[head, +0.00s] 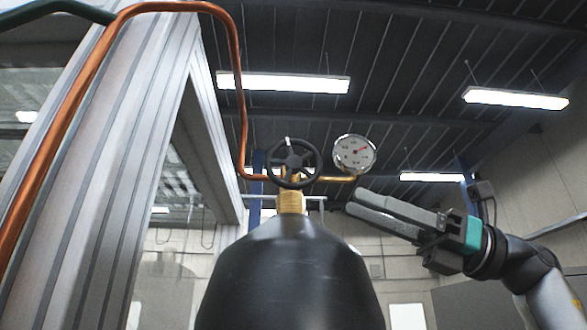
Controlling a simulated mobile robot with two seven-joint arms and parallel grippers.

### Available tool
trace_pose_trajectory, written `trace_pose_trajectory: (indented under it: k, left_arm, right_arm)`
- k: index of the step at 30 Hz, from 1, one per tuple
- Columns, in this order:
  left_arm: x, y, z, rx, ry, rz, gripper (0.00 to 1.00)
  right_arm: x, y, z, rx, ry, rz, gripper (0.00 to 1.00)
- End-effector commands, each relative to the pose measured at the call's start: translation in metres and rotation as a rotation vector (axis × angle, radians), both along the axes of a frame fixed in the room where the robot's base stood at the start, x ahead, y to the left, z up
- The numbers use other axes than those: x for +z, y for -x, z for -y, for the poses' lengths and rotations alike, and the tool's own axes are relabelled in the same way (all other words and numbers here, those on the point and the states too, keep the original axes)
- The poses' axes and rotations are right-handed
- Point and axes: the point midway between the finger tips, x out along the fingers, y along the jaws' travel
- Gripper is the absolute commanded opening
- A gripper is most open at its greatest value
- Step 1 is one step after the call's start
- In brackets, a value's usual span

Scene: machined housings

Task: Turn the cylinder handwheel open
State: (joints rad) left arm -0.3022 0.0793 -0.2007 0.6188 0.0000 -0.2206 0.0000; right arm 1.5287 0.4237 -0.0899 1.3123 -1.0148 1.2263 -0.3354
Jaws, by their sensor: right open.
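The black handwheel (293,162) sits on the brass valve (291,201) at the top of the dark cylinder (290,275), in the middle of the head view. It has spokes and a small white mark at its top rim. My right gripper (352,203) is to the right of the valve and a little below the handwheel. Its two long grey fingers point left toward the valve, apart from the wheel, with nothing seen between them. It is open. My left gripper is not in view.
A round pressure gauge (354,154) stands on a brass stem right of the handwheel, just above my right fingers. A copper pipe (241,110) runs from the valve's left side up and over to the left. A grey metal frame (130,150) fills the left.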

Motion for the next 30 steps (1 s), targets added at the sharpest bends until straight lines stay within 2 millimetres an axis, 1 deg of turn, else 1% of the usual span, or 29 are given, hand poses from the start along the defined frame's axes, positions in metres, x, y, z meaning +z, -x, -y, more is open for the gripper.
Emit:
trace_pose_trajectory:
  k: [1,3,9,12,15,20,28,30]
  left_arm:
    - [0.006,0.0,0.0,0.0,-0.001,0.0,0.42]
    - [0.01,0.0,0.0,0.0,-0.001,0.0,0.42]
    - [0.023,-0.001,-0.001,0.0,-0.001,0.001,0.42]
    - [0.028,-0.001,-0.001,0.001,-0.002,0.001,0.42]
    - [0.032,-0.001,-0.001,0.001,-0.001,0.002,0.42]
    - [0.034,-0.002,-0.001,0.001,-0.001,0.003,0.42]
    - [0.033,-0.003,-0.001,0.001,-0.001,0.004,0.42]
    - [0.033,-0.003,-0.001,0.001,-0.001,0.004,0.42]
  right_arm:
    - [0.008,0.001,-0.012,0.005,0.0,0.003,0.42]
    - [0.014,0.001,-0.026,0.006,-0.001,0.002,0.42]
    - [0.03,0.001,-0.064,0.004,-0.002,0.001,0.42]
    - [0.035,0.001,-0.079,0.004,-0.002,0.0,0.42]
    - [0.039,0.0,-0.089,0.003,-0.002,-0.001,0.42]
    - [0.041,0.0,-0.097,0.002,-0.002,0.0,0.42]
    - [0.041,0.0,-0.098,0.0,-0.003,-0.001,0.42]
    - [0.041,0.0,-0.098,0.0,-0.003,-0.001,0.35]
